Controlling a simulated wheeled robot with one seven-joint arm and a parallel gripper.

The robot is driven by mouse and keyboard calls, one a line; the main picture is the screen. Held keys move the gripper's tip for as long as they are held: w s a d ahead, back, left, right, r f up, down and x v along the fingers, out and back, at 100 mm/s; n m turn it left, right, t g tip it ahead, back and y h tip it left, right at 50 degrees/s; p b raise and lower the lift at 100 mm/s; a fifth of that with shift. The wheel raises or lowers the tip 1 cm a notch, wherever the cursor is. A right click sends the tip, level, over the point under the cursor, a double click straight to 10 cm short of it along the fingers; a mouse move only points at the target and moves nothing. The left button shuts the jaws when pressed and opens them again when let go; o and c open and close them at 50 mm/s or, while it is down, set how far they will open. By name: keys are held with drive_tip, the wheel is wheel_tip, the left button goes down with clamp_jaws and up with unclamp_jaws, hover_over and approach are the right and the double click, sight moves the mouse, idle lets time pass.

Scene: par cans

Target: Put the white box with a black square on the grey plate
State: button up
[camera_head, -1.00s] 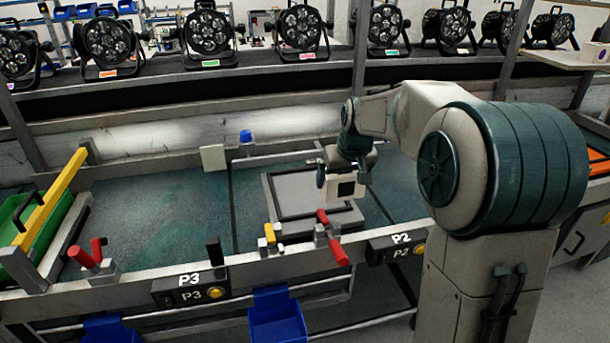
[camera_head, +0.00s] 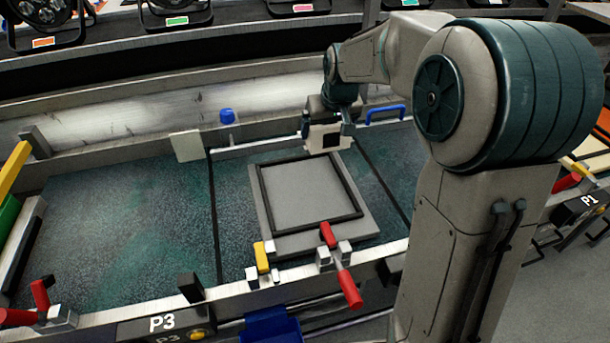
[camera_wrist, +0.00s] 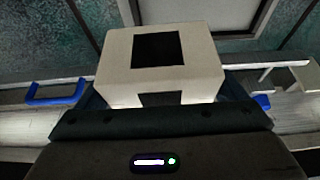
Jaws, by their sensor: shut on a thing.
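The white box with a black square (camera_head: 316,143) is held in my gripper (camera_head: 328,132), above the far edge of the grey plate. In the wrist view the box (camera_wrist: 205,62) fills the middle, with a black square on its upper face and another dark patch on the side towards the camera. My gripper is shut on it; the fingertips are hard to make out there. The grey plate (camera_head: 290,192), with a raised black square frame, lies on the green table and looks empty. A corner of the plate (camera_wrist: 214,14) shows at the top of the wrist view.
A red-handled clamp (camera_head: 345,285) and a yellow clamp (camera_head: 262,257) stand at the plate's near edge. A blue knob (camera_head: 227,116), a pale block (camera_head: 186,146) and a blue handle (camera_head: 385,114) are along the back. The green table (camera_head: 120,220) left of the plate is clear.

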drive_tip(key=s+a+f, duration=0.1)
drive_tip(key=s+a, duration=0.1)
drive_tip(key=s+a+f, duration=0.1)
drive_tip(key=s+f, duration=0.1)
drive_tip(key=s+a+f+b, duration=0.1)
drive_tip(key=s+a+f, duration=0.1)
drive_tip(key=shift+s+a, duration=0.15)
drive_tip(key=shift+a, duration=0.2)
drive_tip(key=shift+f+b, duration=0.3)
drive_tip(key=shift+f, duration=1.7)
drive_tip(key=shift+f, duration=0.15)
drive_tip(key=o, duration=0.9)
